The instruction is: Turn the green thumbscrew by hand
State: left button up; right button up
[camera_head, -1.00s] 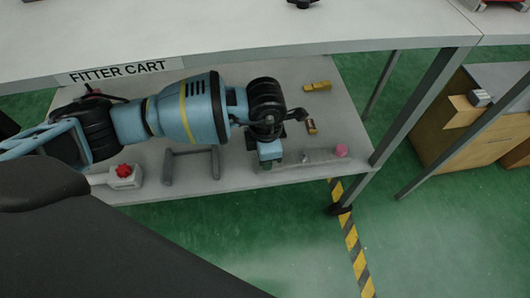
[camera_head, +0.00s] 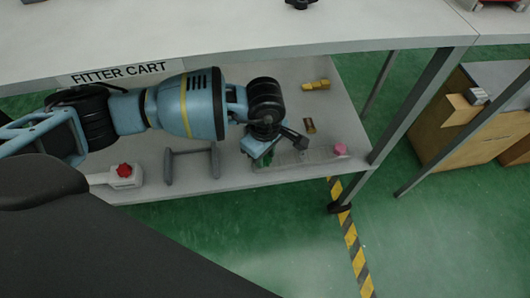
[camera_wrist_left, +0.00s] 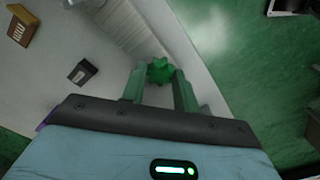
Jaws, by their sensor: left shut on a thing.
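The green thumbscrew (camera_wrist_left: 160,70) shows in the left wrist view as a lobed knob between the two green fingers. My left gripper (camera_wrist_left: 160,78) is shut on it. In the head view my left gripper (camera_head: 263,157) points down at the left end of a pale fixture plate (camera_head: 313,157) on the cart's lower shelf. There the wrist and fingers mostly hide the thumbscrew. My right gripper is not in view.
A pink knob (camera_head: 340,150) sits at the plate's right end. A brass piece (camera_head: 316,85) and a small brown piece (camera_head: 309,125) lie behind. A grey handle (camera_head: 191,165) and a red-button box (camera_head: 124,175) stand left. The cart top (camera_head: 230,25) overhangs the shelf.

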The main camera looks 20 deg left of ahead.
pick_arm(q)
jog(key=m, duration=0.4)
jog(key=shift+m+b, duration=0.3)
jog(key=m+b, duration=0.1)
jog(key=m, duration=0.3)
jog(key=shift+f, duration=0.1)
jog(key=shift+m, duration=1.3)
jog(key=shift+m+b, duration=0.3)
jog(key=o, duration=1)
